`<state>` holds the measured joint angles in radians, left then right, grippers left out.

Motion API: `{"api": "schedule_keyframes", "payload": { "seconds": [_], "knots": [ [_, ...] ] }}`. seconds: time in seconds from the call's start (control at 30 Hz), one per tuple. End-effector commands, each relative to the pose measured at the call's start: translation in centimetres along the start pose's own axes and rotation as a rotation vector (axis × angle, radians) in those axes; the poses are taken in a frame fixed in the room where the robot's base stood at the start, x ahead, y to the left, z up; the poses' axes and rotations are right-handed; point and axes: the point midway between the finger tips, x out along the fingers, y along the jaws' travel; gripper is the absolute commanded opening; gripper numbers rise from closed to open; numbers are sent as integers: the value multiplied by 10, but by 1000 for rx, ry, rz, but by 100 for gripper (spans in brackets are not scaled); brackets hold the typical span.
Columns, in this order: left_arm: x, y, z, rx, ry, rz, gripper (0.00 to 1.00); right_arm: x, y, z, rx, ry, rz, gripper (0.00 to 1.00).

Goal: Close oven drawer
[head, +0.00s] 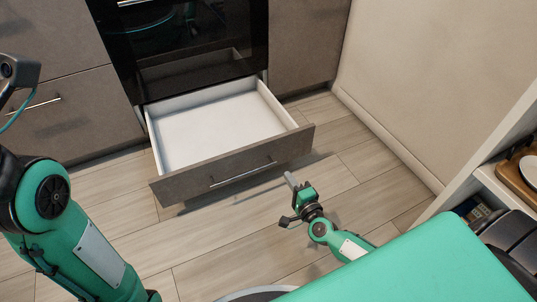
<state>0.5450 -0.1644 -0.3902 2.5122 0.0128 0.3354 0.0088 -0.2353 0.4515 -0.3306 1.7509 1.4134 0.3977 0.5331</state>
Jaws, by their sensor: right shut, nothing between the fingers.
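The oven drawer (236,164) stands pulled out below the black oven (195,45). It has a grey-brown front with a metal bar handle, white side walls and an empty white inside. My right gripper (288,199) is low over the floor, just in front of the right half of the drawer front. It is shut and empty, and I cannot tell whether it touches the front. My left arm comes in at the left edge. Its gripper does not show clearly, only a dark part at the upper left edge.
Grey-brown cabinets (75,108) flank the oven, one with a bar handle at left. A beige wall (425,75) stands on the right. A white shelf (490,178) with a wooden board is at the right edge.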

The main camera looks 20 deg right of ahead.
Motion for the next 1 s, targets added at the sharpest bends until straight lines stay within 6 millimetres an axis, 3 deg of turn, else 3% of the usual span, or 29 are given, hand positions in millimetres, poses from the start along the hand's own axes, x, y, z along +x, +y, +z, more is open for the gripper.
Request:
{"api": "schedule_keyframes", "payload": {
  "seconds": [0.6, 0.8, 1.0],
  "knots": [
    [-21, 5, -9, 0, 11, -6, 40, 105, 1, 0, -2, -1, -2, 0],
    [-26, 7, -12, -1, 15, -11, 40, 127, 1, 0, -3, 0, -1, 0],
    [-27, 7, -13, -2, 18, -15, 40, 136, 0, 0, -4, 0, 0, 0]
  ]
}}
